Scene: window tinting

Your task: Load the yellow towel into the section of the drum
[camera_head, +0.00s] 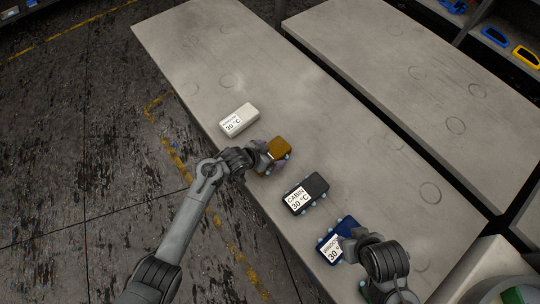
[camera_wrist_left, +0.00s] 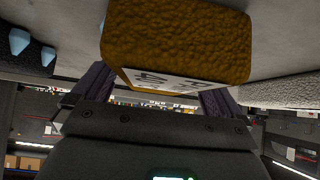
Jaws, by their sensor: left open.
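The yellow towel (camera_head: 279,148), a folded mustard-coloured block, lies on the grey table near its left edge. It fills the top middle of the left wrist view (camera_wrist_left: 180,35), with a white label on its near side. My left gripper (camera_head: 269,157) is at the towel's near-left side. Its fingers are open, spread about the label side of the towel; I cannot tell whether they touch it. My right gripper (camera_head: 352,238) is over the dark blue towel (camera_head: 331,246); its fingers are too unclear to judge. I cannot make out a drum.
A white labelled block (camera_head: 239,120) lies beyond the yellow towel. A black block labelled CABIN (camera_head: 314,188) lies between the yellow and blue ones. A second grey table (camera_head: 400,70) stands to the right across a dark gap. A pale container edge (camera_head: 478,268) shows at lower right.

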